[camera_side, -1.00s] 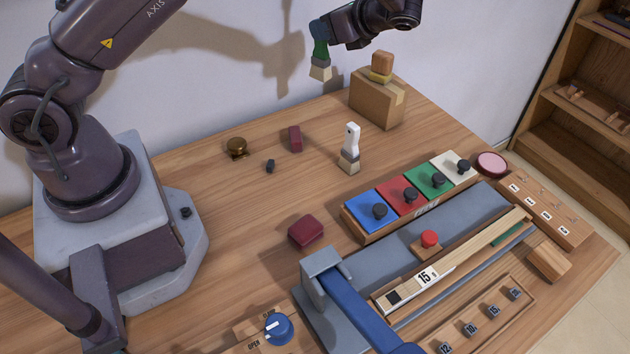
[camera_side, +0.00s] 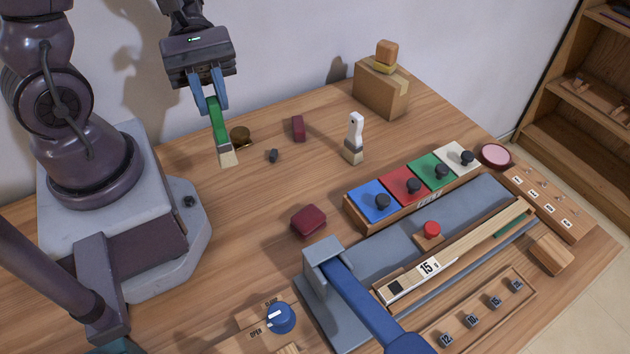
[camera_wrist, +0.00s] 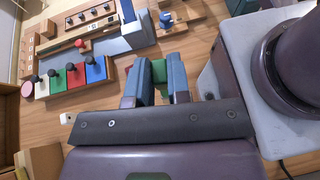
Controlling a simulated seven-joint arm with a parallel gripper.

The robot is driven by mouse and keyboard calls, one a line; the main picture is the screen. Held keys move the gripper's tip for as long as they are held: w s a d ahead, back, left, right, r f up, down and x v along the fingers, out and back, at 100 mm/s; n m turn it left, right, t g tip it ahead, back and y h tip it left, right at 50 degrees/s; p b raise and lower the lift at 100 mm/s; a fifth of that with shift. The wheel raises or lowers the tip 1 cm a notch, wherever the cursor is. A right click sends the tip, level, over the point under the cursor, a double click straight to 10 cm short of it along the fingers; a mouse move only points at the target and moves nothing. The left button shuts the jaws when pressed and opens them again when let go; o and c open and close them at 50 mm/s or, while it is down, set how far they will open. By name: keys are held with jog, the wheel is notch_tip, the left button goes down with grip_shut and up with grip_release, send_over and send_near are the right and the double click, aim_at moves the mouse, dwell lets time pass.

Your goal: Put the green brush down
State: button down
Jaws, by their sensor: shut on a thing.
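The green brush (camera_side: 219,122) has a green handle and pale bristles. My gripper (camera_side: 213,107) is shut on its handle, with the bristles pointing down, slightly tilted. The bristles hang near the wooden table (camera_side: 255,205); I cannot tell from this angle exactly how high they are. In the wrist view the green handle (camera_wrist: 158,72) shows between the two blue-grey fingers of my gripper (camera_wrist: 155,75); the bristles are hidden there.
A brass bell-like piece (camera_side: 240,136), a dark small block (camera_side: 272,156) and a dark red block (camera_side: 298,128) lie near the brush. A maroon block (camera_side: 309,221) lies in front. The table between them is clear.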

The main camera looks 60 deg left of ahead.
jog(key=shift+w+d+n+t, duration=0.15)
jog(key=shift+d+n+t, duration=0.1)
jog(key=shift+n+t, duration=0.3)
jog(key=shift+w+t, duration=0.25)
jog(key=shift+w, duration=0.1)
jog(key=w+d+f, duration=0.1)
jog(key=w+f, duration=1.2)
jog(key=shift+w+d, duration=0.2)
jog(key=shift+w, duration=0.15)
jog(key=c, duration=1.1)
grip_release()
jog(key=shift+r, duration=0.1)
